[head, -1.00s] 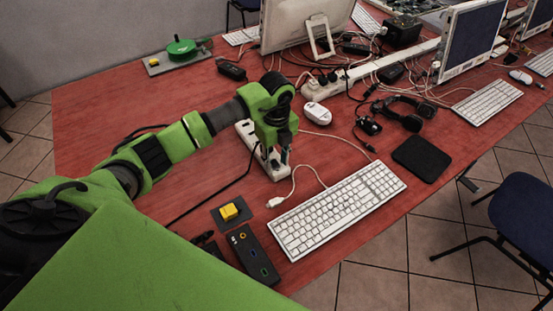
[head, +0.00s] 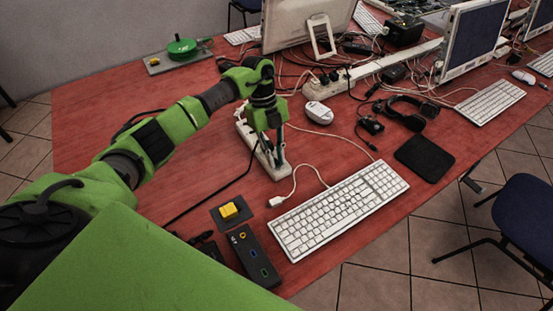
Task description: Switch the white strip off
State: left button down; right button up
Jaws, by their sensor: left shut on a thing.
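The white strip (head: 248,137) lies on the red table, left of the white keyboard, partly hidden by my gripper. My left gripper (head: 274,162) reaches down at the strip's near end. Its fingers point down and look shut on the white strip. The strip's switch is hidden or too small to make out. A black cable runs from beside the strip toward the lower left. My right gripper is not in view.
A white keyboard (head: 337,209) with a loose white cable lies to the right. A yellow button (head: 229,210) and a black box (head: 254,257) stand in front. A white mouse (head: 318,113) and another socket strip (head: 328,92) with tangled cables are behind.

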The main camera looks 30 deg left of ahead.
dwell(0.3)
pick_arm(q)
jog(key=c, duration=2)
grip_release()
jog(key=v, duration=1.2)
jog(key=shift+a, duration=0.15)
jog(key=shift+f, duration=0.1)
